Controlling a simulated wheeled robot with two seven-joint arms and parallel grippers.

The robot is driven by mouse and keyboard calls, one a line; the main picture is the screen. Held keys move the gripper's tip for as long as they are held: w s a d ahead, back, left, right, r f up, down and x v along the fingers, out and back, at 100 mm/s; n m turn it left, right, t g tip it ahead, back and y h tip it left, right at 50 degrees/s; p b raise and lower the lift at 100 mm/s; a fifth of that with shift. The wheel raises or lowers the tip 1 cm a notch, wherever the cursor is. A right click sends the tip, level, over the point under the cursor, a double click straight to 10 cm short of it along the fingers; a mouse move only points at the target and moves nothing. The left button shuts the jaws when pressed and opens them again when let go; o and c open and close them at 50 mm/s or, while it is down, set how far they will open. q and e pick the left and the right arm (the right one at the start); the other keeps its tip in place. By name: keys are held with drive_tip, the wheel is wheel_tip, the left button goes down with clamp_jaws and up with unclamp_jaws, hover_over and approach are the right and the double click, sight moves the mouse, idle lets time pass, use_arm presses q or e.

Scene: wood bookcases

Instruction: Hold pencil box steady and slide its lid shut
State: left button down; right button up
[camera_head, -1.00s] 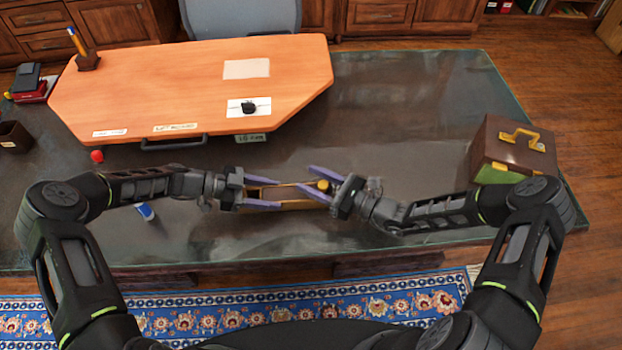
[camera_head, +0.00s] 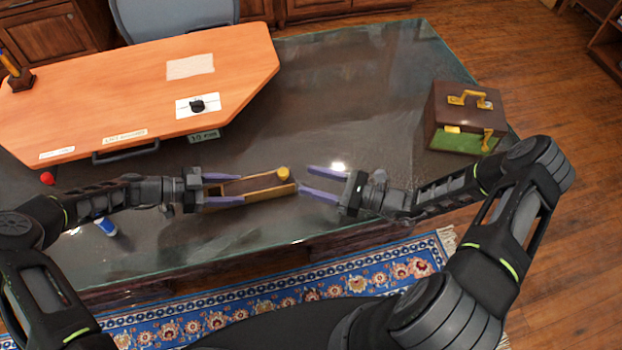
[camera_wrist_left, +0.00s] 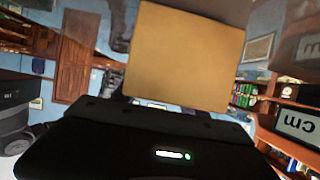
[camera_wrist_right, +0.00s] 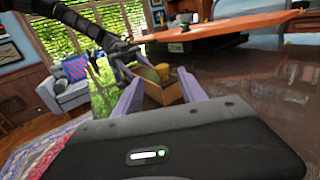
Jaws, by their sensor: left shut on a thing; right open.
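The wooden pencil box (camera_head: 262,195) lies lengthwise near the desk's front edge. A yellow round knob (camera_head: 283,174) sits at its right end; how far its lid is shut is not clear. My left gripper (camera_head: 240,190) is shut on the box's left end, one finger on each long side. A tan panel, apparently of the box (camera_wrist_left: 185,55), fills the middle of the left wrist view. My right gripper (camera_head: 309,182) is open and empty, just right of the box and apart from it.
An orange desk board (camera_head: 110,95) lies behind the left arm. A brown case (camera_head: 465,115) with a yellow handle stands at the right. A blue-and-white item (camera_head: 106,227) and a red ball (camera_head: 47,179) lie at the left. The dark glossy desk (camera_head: 360,85) is clear behind the right gripper.

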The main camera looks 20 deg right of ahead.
use_arm(q)
drive_tip(key=c, duration=0.5)
unclamp_jaws()
drive_tip(key=shift+a, duration=0.1)
drive_tip(key=v, duration=1)
drive_tip(key=shift+w+a+r, duration=0.1)
drive_tip(key=shift+a, duration=0.2)
drive_tip(key=shift+a+r, duration=0.2)
drive_tip(key=shift+a, duration=0.35)
